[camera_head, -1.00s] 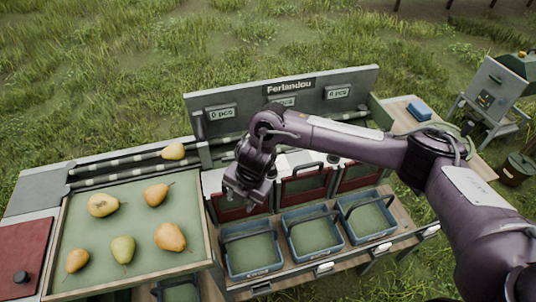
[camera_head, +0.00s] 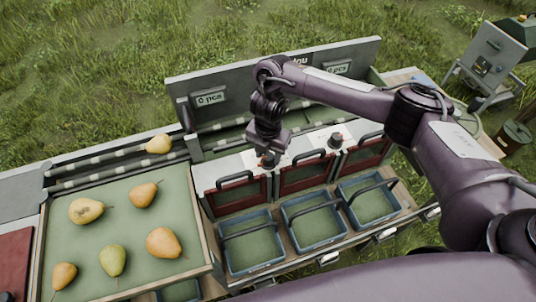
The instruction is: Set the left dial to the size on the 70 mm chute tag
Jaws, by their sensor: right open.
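My right gripper (camera_head: 268,158) points down at the left dial (camera_head: 270,160), a small dark knob on the pale top panel above the red gates. The jaws are open, and the fingers hide much of the knob; I cannot tell whether they touch it. The knob's setting cannot be read. Another dark dial (camera_head: 336,140) stands clear to the right on the same panel. No chute tag with 70 mm can be read in this view. My left gripper is not in view.
Three red gates with black handles, such as the left gate (camera_head: 236,196), stand behind blue crates (camera_head: 252,268). A green tray (camera_head: 75,240) holds several pears, and another pear (camera_head: 159,144) lies on the rollers. A grey display board (camera_head: 225,88) rises behind the panel.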

